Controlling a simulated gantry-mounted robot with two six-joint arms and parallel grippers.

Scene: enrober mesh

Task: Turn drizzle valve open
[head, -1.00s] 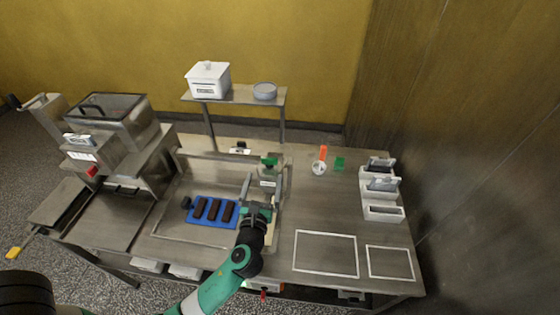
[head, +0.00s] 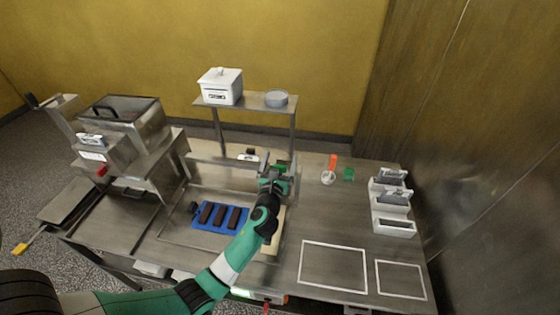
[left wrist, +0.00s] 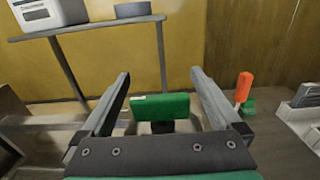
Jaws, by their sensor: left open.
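The drizzle valve's green handle (left wrist: 161,106) shows in the left wrist view as a flat green bar lying crosswise on a dark stem. In the head view the handle (head: 281,167) is partly hidden behind my left gripper (head: 275,182). In the left wrist view the left gripper (left wrist: 160,77) is open, with one finger on each side of the handle and a gap visible on both sides. The handle is not gripped. My right gripper is not in view.
A blue mat (head: 205,225) with dark bars lies on the table, left of my arm. An orange-handled tool (head: 333,161) and white bins (head: 394,224) stand to the right. A raised shelf (head: 240,104) holds a white box (head: 220,87) and a grey round container (head: 277,98).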

